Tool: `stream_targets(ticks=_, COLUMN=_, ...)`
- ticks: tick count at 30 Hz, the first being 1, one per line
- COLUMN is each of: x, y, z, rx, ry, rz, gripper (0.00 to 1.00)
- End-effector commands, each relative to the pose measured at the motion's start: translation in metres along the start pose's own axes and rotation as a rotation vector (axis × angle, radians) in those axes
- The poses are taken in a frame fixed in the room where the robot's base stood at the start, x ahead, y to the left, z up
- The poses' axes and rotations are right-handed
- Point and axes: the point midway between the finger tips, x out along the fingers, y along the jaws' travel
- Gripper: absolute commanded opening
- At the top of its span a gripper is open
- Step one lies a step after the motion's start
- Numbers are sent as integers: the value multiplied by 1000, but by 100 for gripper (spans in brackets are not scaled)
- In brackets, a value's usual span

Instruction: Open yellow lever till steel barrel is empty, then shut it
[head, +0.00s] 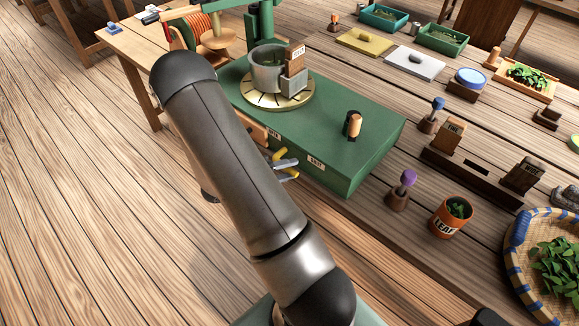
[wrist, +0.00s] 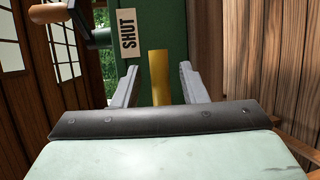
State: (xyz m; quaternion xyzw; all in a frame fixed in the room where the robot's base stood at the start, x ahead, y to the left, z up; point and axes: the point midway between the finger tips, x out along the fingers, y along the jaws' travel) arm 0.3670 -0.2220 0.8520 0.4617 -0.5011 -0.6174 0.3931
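The yellow lever (wrist: 160,78) stands between the two fingers of my gripper (wrist: 159,88) in the wrist view, with a gap on each side. My gripper is open around it, not pressed on it. In the head view my gripper (head: 284,163) is at the front side of the green bench (head: 340,135), with yellow of the lever (head: 290,174) showing beside the fingers. A SHUT label (head: 316,163) is right of it there. The steel barrel (head: 267,72) stands on a round marked plate on the bench; how full it is cannot be told.
A knob with a copper-coloured top (head: 353,124) stands on the bench. The table to the right holds stamps, trays, a leaf cup (head: 452,215) and a basket of leaves (head: 548,262). My arm covers part of the bench's left side. Wooden floor lies free at left.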

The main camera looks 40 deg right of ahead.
Motion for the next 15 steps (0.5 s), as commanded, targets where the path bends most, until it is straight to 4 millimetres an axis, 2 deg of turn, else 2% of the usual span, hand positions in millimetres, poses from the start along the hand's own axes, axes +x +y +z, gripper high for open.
stream_targets(ticks=4, x=8, y=0, z=0, rx=-1, ry=0, rz=-1, gripper=39)
stream_targets(ticks=11, x=8, y=-1, z=0, rx=-1, ry=0, rz=-1, gripper=39)
stream_targets(ticks=12, x=8, y=0, z=0, rx=-1, ry=0, rz=-1, gripper=36)
stream_targets(ticks=15, x=8, y=0, z=0, rx=-1, ry=0, rz=-1, gripper=8)
